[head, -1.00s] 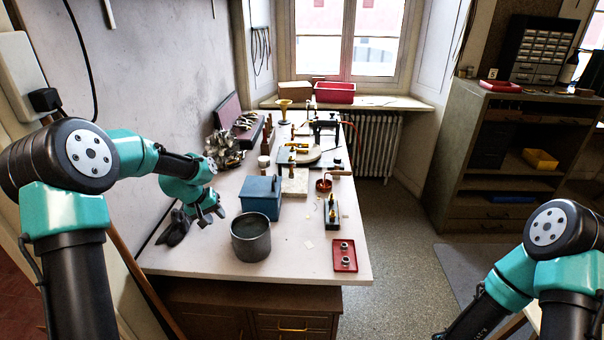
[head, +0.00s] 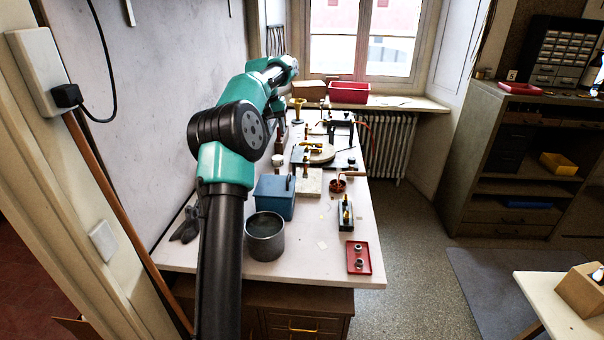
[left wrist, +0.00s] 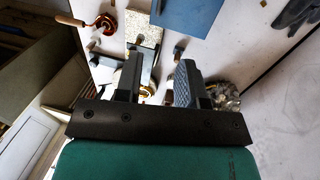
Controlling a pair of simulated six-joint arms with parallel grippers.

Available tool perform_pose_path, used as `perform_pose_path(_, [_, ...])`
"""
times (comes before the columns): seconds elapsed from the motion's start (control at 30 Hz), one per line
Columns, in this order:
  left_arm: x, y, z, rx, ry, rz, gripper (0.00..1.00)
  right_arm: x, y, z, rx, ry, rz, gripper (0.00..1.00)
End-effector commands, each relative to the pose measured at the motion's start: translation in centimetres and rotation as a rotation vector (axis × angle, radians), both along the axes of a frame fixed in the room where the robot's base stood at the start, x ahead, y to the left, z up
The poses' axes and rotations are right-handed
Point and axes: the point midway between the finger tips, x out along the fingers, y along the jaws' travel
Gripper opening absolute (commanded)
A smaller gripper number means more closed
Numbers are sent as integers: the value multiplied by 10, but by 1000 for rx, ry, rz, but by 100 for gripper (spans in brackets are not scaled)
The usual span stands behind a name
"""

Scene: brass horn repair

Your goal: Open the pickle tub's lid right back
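The pickle tub appears to be the blue box (head: 273,199) on the workbench, behind a grey metal pot. Its lid seems to lie flat on top, with a small dark upright piece at its right side. Part of the blue box also shows at the top of the left wrist view (left wrist: 190,14). My left gripper (left wrist: 158,84) has its two fingers apart with nothing held between them. In the head view my left arm reaches beyond the tub towards the window, and its fingers are hard to make out there. My right gripper is not in view.
The grey pot (head: 265,238) stands close in front of the tub. Dark gloves (head: 187,226) lie to its left. The bench's front right is mostly clear.

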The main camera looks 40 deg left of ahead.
Motion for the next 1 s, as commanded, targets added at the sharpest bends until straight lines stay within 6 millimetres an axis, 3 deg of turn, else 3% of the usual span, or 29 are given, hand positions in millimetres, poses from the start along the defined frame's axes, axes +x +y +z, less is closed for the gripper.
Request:
perform_pose_path(0.37, [2, -2, -10, -1, 0, -2, 36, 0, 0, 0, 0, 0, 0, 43])
perform_pose_path(1.0, [14, -18, -111, -2, 1, -3, 36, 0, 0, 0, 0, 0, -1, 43])
